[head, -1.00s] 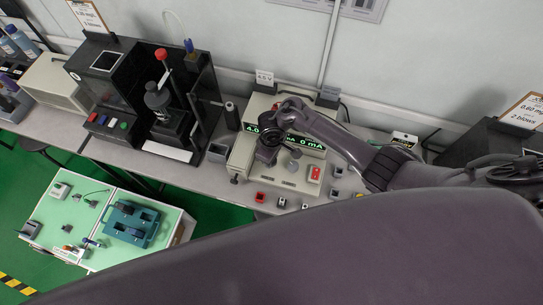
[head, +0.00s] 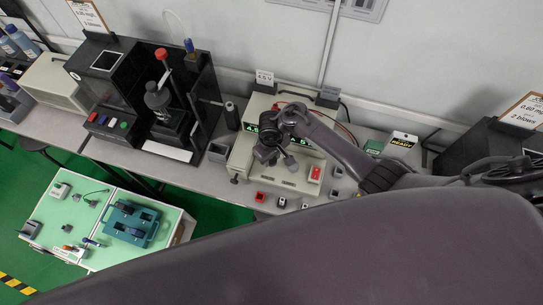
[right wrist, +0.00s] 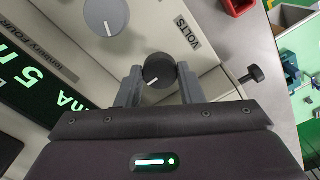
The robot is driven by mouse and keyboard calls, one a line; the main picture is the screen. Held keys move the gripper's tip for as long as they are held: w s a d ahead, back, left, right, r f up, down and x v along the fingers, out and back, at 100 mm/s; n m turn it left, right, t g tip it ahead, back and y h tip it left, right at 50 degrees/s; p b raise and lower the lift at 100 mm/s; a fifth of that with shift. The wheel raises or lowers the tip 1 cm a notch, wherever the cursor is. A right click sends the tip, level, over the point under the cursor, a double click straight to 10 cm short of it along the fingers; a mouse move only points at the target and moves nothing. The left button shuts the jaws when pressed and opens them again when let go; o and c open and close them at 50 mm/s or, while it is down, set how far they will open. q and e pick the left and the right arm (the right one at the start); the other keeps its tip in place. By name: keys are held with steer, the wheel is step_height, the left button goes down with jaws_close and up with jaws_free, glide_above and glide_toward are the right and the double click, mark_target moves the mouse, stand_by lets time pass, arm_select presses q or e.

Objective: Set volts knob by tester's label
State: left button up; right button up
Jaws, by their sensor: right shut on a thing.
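The cream tester (head: 243,158) stands on the bench, its green display partly behind my right gripper (head: 268,157). In the right wrist view, the dark round volts knob (right wrist: 158,68) with a white pointer line lies between the two fingertips of my right gripper (right wrist: 158,84), which is shut on it. The VOLTS label (right wrist: 187,33) is beside the knob. The display (right wrist: 35,90) shows a large green 5 and "mA", the rest cut off. A small white label card (head: 265,77) stands behind the tester and seems to read 4.5 V. My left gripper is not seen.
A grey knob (right wrist: 105,15) is near the volts knob. A red rocker switch (head: 315,173) is on the tester's right. A black test stand (head: 160,105) stands left, a READY sign (head: 402,143) right. Small blocks (head: 281,202) lie along the bench front.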

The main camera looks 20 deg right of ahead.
steer(key=shift+w+r, duration=0.1)
steer(key=shift+w, duration=0.05)
steer(key=o, duration=1)
step_height(320, 180, up, 7)
steer(key=shift+a+f, duration=0.1)
steer(key=shift+f, duration=0.05)
steer(key=shift+r, duration=0.5)
